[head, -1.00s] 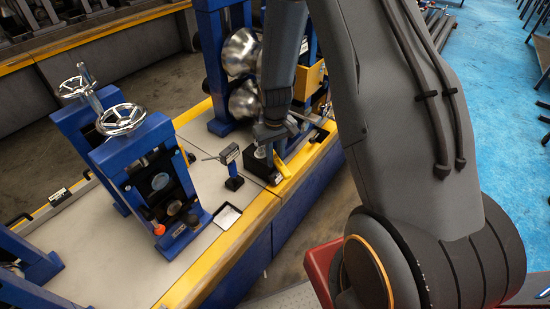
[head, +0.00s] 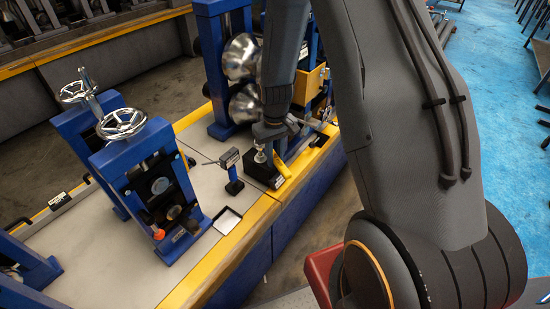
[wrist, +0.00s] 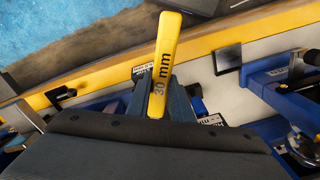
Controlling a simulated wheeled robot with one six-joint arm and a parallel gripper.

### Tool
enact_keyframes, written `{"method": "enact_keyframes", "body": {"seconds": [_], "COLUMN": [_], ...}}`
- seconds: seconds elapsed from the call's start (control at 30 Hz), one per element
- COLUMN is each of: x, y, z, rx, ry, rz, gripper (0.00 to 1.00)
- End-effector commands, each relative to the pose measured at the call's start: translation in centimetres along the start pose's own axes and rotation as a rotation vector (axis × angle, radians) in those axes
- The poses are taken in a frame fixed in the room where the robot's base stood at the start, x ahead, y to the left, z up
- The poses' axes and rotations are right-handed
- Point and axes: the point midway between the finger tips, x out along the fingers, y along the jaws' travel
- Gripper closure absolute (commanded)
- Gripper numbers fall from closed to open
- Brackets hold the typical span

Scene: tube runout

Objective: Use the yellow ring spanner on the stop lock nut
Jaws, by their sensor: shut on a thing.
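The yellow ring spanner (wrist: 164,60), marked "30 mm", is held in my gripper (wrist: 172,105), its handle pointing up the wrist view; its ring end is hidden. In the head view my gripper (head: 268,135) is over a black block (head: 262,172) near the bench's front edge. A silver upright part (head: 260,156) stands on this block, just below the gripper; it may carry the stop lock nut, but I cannot make out the nut. A yellow piece shows right beside the gripper and another yellow bar (head: 284,172) at the block; I cannot tell which is the spanner.
A small gauge on a stand (head: 232,172) is close left of the block. Blue roller stands with handwheels (head: 121,122) are at left. Large steel rollers (head: 241,57) are behind the gripper.

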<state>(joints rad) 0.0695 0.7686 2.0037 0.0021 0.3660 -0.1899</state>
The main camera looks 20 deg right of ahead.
Motion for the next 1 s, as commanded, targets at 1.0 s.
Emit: {"method": "enact_keyframes", "body": {"seconds": [1.0], "x": [-3.9], "y": [-0.2], "z": [-0.1], "rx": [0.005], "ry": [0.0], "rz": [0.0], "gripper": [1.0]}}
